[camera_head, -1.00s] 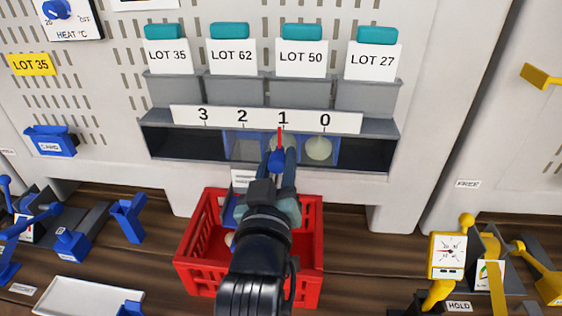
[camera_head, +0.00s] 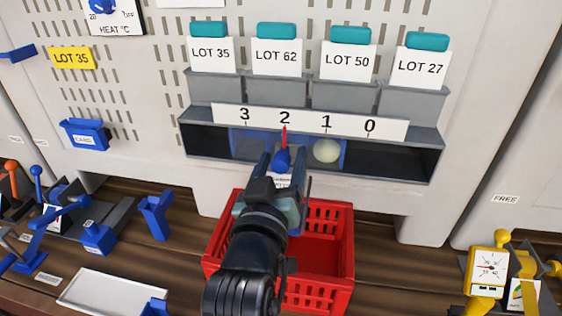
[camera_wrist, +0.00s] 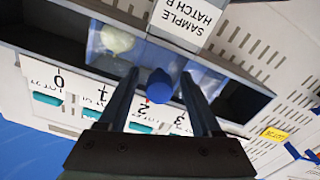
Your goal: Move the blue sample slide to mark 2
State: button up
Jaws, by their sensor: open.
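The blue sample slide (camera_head: 249,146) sits in the dark slot under the number strip (camera_head: 310,121). Its red pointer (camera_head: 284,138) stands at mark 2. The slide's blue knob (camera_head: 282,159) sticks out below the pointer; it also shows in the wrist view (camera_wrist: 160,88). A pale round onion (camera_head: 325,150) lies in the slide's right part, below mark 1. My gripper (camera_head: 284,170) is open, with one finger on each side of the knob. In the wrist view my gripper (camera_wrist: 160,78) shows narrow gaps between the fingers and the knob.
A red crate (camera_head: 345,245) stands below the slot, partly hidden by my arm. Grey bins (camera_head: 345,97) with lot cards are above the strip. Blue levers and fixtures (camera_head: 155,215) stand at left, a yellow gauge (camera_head: 487,270) at right. The slot's right end is empty.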

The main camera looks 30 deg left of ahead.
jog(key=shift+d, duration=0.1)
jog(key=shift+s+d+f, duration=0.1)
jog(key=shift+s, duration=0.15)
jog(key=p+v, duration=0.2)
jog(key=v, duration=1)
jog(key=shift+s+r+p, duration=0.2)
jog(key=shift+s+p, duration=0.05)
jog(key=shift+p, duration=0.1)
